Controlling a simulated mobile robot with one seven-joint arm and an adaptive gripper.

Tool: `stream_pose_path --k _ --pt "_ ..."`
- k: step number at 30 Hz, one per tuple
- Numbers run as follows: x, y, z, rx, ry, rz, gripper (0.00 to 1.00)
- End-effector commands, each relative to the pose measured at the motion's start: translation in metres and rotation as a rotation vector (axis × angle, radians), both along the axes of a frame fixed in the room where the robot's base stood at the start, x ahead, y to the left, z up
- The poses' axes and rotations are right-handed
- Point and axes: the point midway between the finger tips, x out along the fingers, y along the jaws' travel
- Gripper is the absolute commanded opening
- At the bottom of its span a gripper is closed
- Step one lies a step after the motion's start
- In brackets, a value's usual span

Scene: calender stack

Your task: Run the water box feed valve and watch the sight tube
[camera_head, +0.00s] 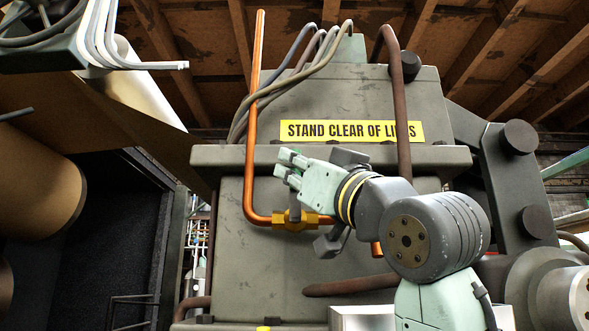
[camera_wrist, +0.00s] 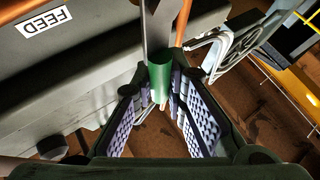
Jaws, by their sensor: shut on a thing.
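A brass valve body (camera_head: 293,222) sits on a copper-coloured pipe (camera_head: 251,110) on the grey box front. In the wrist view, a flat metal lever (camera_wrist: 157,25) ends in a green sleeve (camera_wrist: 160,76). My gripper (camera_head: 288,168) is above the valve body in the head view, its fingers pointing left. In the wrist view my gripper (camera_wrist: 163,88) is shut on the green sleeve, with a ridged pad on each side. Most of the lever is hidden in the head view. A FEED label (camera_wrist: 49,20) shows on the grey surface. I cannot make out a sight tube.
A yellow sign (camera_head: 350,131) reading STAND CLEAR OF, its last word partly covered, is above my gripper. Grey hoses (camera_head: 290,75) and a brown pipe (camera_head: 403,100) run close by. A large tan roll (camera_head: 40,190) stands at the left.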

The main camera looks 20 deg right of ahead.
Motion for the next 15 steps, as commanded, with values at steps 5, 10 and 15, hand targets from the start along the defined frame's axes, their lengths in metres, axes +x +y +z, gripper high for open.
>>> stream_pose_path --k 5,10,15 --pt "-0.0004 -0.0009 0.0005 0.005 -0.002 0.001 0.00" --pt "-0.0004 -0.0011 0.0006 0.005 -0.002 0.001 0.17" --pt "-0.0001 -0.0010 0.0004 0.003 0.000 0.001 0.29"
